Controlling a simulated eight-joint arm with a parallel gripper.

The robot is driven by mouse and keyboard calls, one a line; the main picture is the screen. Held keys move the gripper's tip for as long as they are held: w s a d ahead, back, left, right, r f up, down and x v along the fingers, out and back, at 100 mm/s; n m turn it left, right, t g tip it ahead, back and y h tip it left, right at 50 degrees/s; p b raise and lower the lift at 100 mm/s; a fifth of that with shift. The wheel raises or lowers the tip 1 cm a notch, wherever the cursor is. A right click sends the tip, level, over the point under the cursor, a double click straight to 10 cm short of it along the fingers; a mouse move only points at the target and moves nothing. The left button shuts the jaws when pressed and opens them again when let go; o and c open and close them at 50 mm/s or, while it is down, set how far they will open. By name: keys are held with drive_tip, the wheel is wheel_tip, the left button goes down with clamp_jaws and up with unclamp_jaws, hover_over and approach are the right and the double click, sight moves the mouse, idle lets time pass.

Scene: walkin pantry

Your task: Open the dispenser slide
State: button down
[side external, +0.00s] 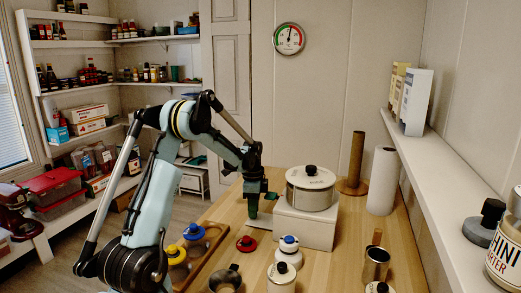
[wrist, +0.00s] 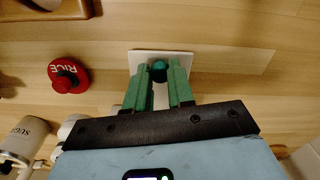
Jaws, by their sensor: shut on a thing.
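The dispenser appears to be the round cream canister (side external: 310,190) with a black lid knob, standing on a white box (side external: 305,222) on the wooden table. My gripper (side external: 254,208) points down just left of the box. The knob sits on a pale flat plate (wrist: 186,58), seemingly the slide. The fingers hide part of the knob and plate. How far the slide is out cannot be told.
A red RICE lid (wrist: 68,74) lies left of my gripper and also shows in the side view (side external: 246,243). Blue and yellow lids (side external: 193,231) sit on a wooden board. Several jars crowd the front table. A paper roll (side external: 382,181) stands at the back right.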

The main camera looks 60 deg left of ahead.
drive_tip(key=s+a, duration=1)
drive_tip(key=shift+s+a, duration=0.15)
drive_tip(key=shift+a, duration=0.05)
drive_tip(key=c, duration=1)
unclamp_jaws()
drive_tip(key=shift+r, duration=0.1)
wheel_tip(320, 180, up, 12)
drive_tip(key=shift+f, duration=0.1)
